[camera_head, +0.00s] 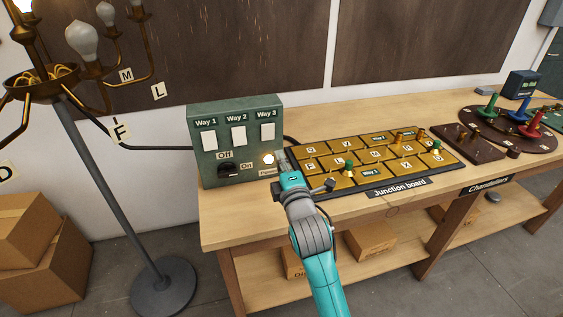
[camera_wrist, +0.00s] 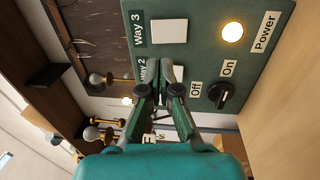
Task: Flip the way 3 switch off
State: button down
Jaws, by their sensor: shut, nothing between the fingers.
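The green switch box (camera_head: 208,170) stands at the left end of the bench with plates marked Way 1, Way 2 and Way 3. The way 3 switch (camera_head: 267,132) is a white rectangle at the box's upper right. In the wrist view the way 3 switch (camera_wrist: 169,31) shows at the top, clear of the fingers; whether it is on or off I cannot tell. My gripper (camera_head: 281,157) is shut and empty by the box's lower right. In the wrist view my gripper (camera_wrist: 160,92) partly covers the Way 2 label and switch.
The power lamp (camera_head: 268,158) glows beside a black Off/On knob (camera_head: 229,170). The junction board (camera_head: 350,183) with brass plates and pegs lies right of my gripper. A lamp stand (camera_head: 110,190) is left of the bench (camera_head: 222,230).

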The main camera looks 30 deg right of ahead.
aim_at(268, 128)
jog(key=x, duration=1)
jog(key=shift+w, duration=0.15)
jog(key=shift+w+d+r, duration=0.1)
jog(key=shift+w+r, duration=0.05)
jog(key=shift+w, duration=0.05)
